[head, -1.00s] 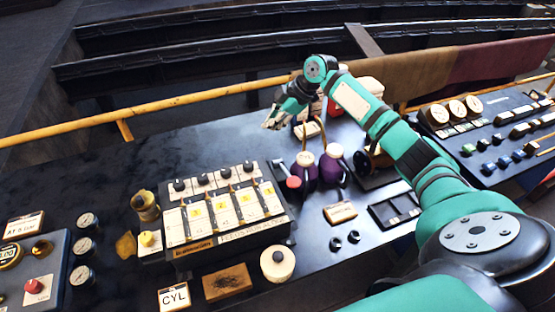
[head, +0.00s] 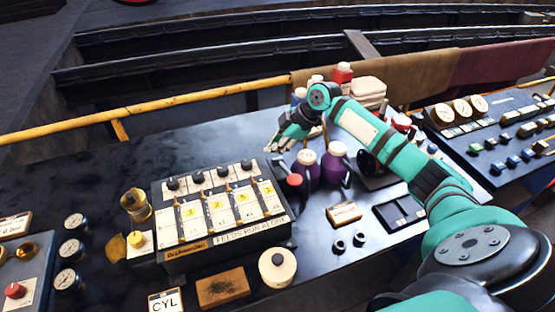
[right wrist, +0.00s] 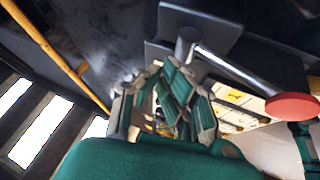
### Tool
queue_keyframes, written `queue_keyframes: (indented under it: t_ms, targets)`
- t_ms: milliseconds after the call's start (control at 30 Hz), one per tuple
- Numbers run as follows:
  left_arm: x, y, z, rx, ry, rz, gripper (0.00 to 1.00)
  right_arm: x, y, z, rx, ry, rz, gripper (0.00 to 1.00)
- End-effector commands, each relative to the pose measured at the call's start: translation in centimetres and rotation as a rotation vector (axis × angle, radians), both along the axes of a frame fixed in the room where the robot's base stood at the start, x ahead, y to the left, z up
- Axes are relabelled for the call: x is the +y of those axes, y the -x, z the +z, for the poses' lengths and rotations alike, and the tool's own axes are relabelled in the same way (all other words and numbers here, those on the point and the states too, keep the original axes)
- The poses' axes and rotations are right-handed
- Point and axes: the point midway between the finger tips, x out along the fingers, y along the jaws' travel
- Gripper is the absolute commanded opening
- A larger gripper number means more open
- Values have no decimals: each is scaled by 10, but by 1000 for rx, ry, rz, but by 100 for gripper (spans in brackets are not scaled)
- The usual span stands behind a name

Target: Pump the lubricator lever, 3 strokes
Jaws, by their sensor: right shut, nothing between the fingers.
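The lubricator (head: 205,238) is a dark box with several white numbered feed panels and black knobs on top. Its lever has a red round knob (head: 294,180) at the box's right end. In the right wrist view the lever's silver rod (right wrist: 235,70) slants from a grey pivot down to the red knob (right wrist: 292,106). My right gripper (head: 272,146) is shut and empty, just behind and left of the knob in the head view. In the right wrist view its closed fingers (right wrist: 158,72) lie left of the rod, apparently apart from it. My left gripper is not in view.
Purple jugs (head: 334,164) stand close right of the lever, under my right arm. A yellow rail (head: 180,98) runs behind the bench. A cream round pot (head: 277,266) and a brush block (head: 222,287) sit in front.

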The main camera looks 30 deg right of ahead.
Motion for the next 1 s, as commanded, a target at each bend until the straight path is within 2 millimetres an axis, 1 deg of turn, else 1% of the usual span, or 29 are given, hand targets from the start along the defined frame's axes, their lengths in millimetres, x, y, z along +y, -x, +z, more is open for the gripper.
queue_keyframes:
  t_ms: [500, 1000]
  targets:
    - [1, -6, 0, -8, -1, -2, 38, 0, 0, 0, 0, 0, 0, 0]
    - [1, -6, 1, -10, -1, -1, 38, 0, 0, 0, 0, 0, 0, 0]
